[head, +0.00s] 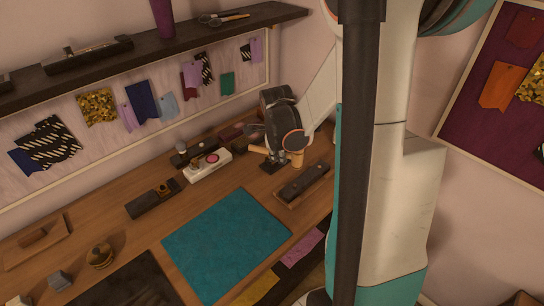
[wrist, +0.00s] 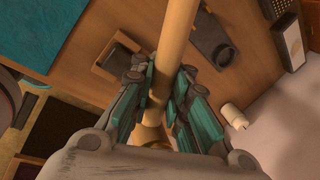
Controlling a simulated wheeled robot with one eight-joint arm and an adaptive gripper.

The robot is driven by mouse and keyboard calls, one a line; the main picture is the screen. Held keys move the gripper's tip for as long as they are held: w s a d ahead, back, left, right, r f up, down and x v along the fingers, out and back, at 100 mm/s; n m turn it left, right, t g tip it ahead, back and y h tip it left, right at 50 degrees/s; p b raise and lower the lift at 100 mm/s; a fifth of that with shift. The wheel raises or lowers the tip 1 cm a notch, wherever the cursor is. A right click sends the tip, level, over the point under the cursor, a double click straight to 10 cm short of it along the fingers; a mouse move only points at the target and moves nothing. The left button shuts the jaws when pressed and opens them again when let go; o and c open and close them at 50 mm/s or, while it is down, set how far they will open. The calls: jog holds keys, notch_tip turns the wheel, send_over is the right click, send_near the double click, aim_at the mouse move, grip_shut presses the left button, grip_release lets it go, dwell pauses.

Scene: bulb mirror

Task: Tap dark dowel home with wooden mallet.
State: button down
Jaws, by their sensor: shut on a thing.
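My gripper (wrist: 160,90) is shut on a pale wooden handle (wrist: 175,40), which I take to be the mallet's. In the wrist view the handle runs between the teal finger pads and out past the top edge; the far end is out of view. In the head view my gripper (head: 275,152) is at the back right of the bench, with pale wood (head: 259,149) showing on its left and a pale wooden piece (head: 297,159) on its right. I cannot make out the dark dowel for certain in either view.
A dark tool on a wooden tray (head: 285,204) lies in front of my gripper. A white box with a red button (head: 208,165) stands to the left. A teal mat (head: 225,240) covers the bench front. A pale cylinder (wrist: 234,115) shows in the wrist view.

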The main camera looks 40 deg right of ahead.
jog(key=shift+f, duration=0.1)
jog(key=shift+f+b, duration=1.25)
jog(key=shift+b, duration=0.05)
jog(key=shift+f+b, duration=0.25)
jog(key=shift+b, duration=0.1)
dwell(0.3)
notch_tip(320, 180, down, 6)
jog(key=b, duration=0.5)
jog(key=shift+f, duration=0.2)
notch_tip(320, 180, up, 6)
jog(key=p, duration=0.4)
jog(key=shift+f, duration=0.1)
